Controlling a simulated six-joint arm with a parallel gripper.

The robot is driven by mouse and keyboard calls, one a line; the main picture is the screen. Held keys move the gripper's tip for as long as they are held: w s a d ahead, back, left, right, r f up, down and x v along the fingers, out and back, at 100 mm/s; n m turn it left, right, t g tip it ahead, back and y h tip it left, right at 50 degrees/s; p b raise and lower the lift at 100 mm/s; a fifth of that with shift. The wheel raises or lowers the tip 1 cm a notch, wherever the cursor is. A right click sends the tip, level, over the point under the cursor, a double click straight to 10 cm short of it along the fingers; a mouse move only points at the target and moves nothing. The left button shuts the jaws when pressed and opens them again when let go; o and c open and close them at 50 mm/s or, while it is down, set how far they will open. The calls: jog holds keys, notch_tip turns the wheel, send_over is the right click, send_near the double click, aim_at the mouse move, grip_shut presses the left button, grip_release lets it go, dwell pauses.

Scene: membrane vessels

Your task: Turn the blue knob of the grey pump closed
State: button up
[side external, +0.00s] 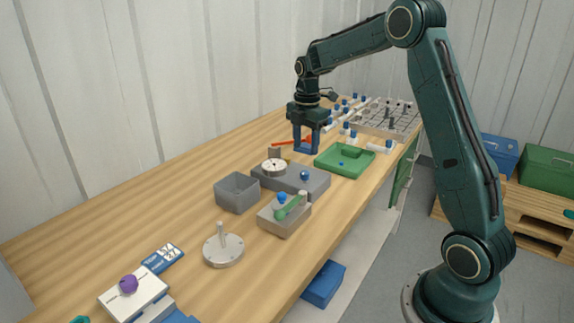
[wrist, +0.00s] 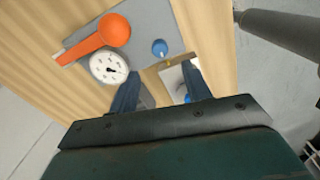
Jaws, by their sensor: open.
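The grey pump (side external: 318,184) is a low grey block on the wooden table, with a round white gauge (side external: 273,167) and a blue knob (side external: 304,175) on top. In the wrist view, the pump (wrist: 152,20) shows at the top, with the gauge (wrist: 108,68) at left and the blue knob (wrist: 159,48) at right. My gripper (side external: 306,151) is open and points down behind the pump in the side view. In the wrist view, the knob lies ahead of the fingertips of my gripper (wrist: 160,84), apart from them. The knob's exact turn is too small to read.
A green tray (side external: 344,160) stands right of my gripper. An orange spoon-like piece (wrist: 103,37) lies by the gauge in the wrist view. A grey bin (side external: 237,193), a block with a green handle (side external: 285,213) and a round metal base (side external: 223,250) stand nearer. The left table strip is clear.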

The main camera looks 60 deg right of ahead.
aim_at(305, 172)
notch_tip(305, 172, down, 9)
jog(key=shift+r, duration=0.2)
dwell(0.3)
jog(key=c, duration=1)
